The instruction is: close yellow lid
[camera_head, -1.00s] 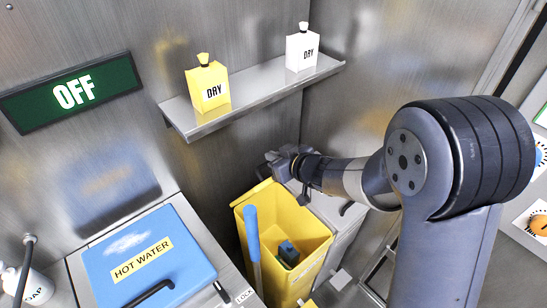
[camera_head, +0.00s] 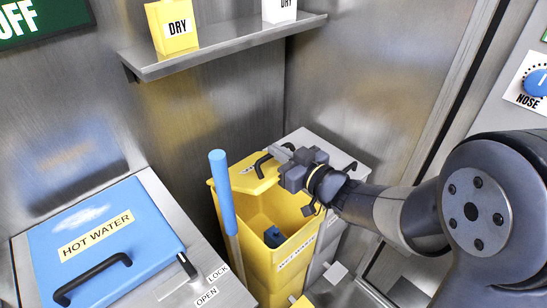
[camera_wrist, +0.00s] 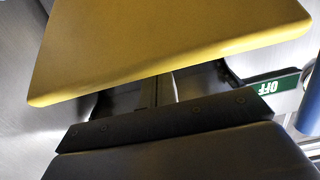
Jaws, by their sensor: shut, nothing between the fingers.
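The yellow lid (camera_head: 250,180) is at the back of the yellow bin (camera_head: 265,262) in the head view. It is tilted, with its labelled face and black handle (camera_head: 262,164) showing. The front of the bin's mouth is open, and a dark block (camera_head: 273,237) shows inside. My gripper (camera_head: 283,151) is shut and empty, at the lid's right rear beside the handle. I cannot tell whether it touches the lid. In the wrist view the lid (camera_wrist: 165,45) fills the top, close to my gripper's fingers (camera_wrist: 158,92), and hides part of them.
A blue pole (camera_head: 222,190) stands at the bin's left front. A blue hot water lid (camera_head: 105,240) with a black handle lies to the left. A metal shelf (camera_head: 225,47) with yellow and white containers is above. A grey bin top (camera_head: 322,150) is behind my gripper.

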